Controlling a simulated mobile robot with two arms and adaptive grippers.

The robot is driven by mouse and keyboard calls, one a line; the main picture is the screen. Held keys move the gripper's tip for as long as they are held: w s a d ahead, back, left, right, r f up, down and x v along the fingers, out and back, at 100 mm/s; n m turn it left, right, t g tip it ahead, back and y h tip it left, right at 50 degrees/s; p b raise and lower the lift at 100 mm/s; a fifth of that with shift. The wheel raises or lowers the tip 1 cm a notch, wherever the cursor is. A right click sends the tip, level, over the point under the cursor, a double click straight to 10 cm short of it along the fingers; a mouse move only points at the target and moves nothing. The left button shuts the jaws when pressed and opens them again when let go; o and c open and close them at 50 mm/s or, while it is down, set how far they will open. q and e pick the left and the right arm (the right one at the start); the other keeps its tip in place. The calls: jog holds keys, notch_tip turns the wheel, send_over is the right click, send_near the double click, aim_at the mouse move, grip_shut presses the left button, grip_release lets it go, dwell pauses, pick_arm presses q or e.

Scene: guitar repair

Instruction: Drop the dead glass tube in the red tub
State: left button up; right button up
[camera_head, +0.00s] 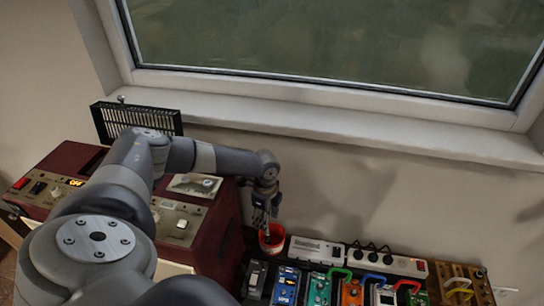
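The red tub (277,245) stands at the left end of the row of gear below the window, beside the maroon amplifier. My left gripper (263,222) points down at the tub's mouth, its fingers overlapping the rim in the picture. The fingers are small and dark, so I cannot tell whether they are open or shut, or how deep they reach. I cannot make out the dead glass tube in the gripper or in the tub. My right gripper is not in view.
The maroon amplifier (217,236) with switches stands left, partly behind my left arm. A black slotted grille (112,117) rises behind it. A white power strip (318,250) lies right of the tub. Several coloured pedals (352,293) with patch cables fill the front.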

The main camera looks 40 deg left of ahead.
pick_arm(q)
jog(key=shift+r, duration=0.1)
notch_tip(320, 180, up, 12)
dwell(0.4)
dwell(0.4)
